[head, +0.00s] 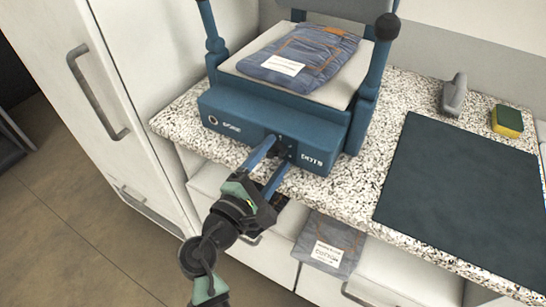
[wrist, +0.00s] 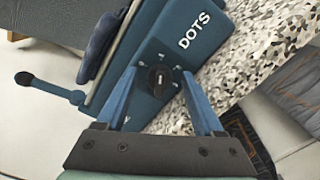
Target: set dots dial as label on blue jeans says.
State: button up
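The blue press-like machine (head: 232,108) stands on the speckled counter, with "DOTS" printed at the right of its front. The dark dots dial (wrist: 158,79) shows in the wrist view with a light mark on its knob and small marks around it; its exact setting is too small to read. Folded blue jeans (head: 303,55) lie on the machine's pale bed with a white label (head: 284,65), its text unreadable. My gripper (head: 268,165) is in front of the dial. Its blue fingers (wrist: 160,95) are apart, one on each side of the dial, with no visible contact.
Another folded denim piece (head: 328,245) with a white label hangs or lies below the counter edge. A dark mat (head: 460,190), a grey iron-like object (head: 455,95) and a yellow-green sponge (head: 507,121) are on the counter at right. A white cabinet (head: 150,60) stands at left.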

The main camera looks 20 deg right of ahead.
jog(key=v, duration=1.3)
dwell(0.4)
jog(key=w+a+r+m+t+y, duration=0.1)
jog(key=w+r+m+t+y, duration=0.35)
jog(key=r, duration=0.75)
jog(key=w+a+r+m+t+y, duration=0.1)
jog(key=w+r+m+t+y, duration=0.3)
jog(key=r, duration=0.8)
jog(key=s+a+r+m+t+y+p, duration=0.1)
jog(key=s+r+p, duration=0.3)
jog(key=r, duration=0.8)
jog(key=s+a+r+m+t+y+p, duration=0.1)
jog(key=s+r+t+p, duration=0.3)
jog(key=r, duration=0.8)
jog(key=s+a+r+m+t+y+p, duration=0.1)
jog(key=s+r+m+t+y+p, duration=0.2)
jog(key=r, duration=0.9)
jog(key=s+p, duration=0.1)
jog(key=p, duration=0.1)
jog(key=shift+a+r+y+p, duration=0.25)
jog(key=shift+a+y+p, duration=0.1)
jog(key=shift+p, duration=0.05)
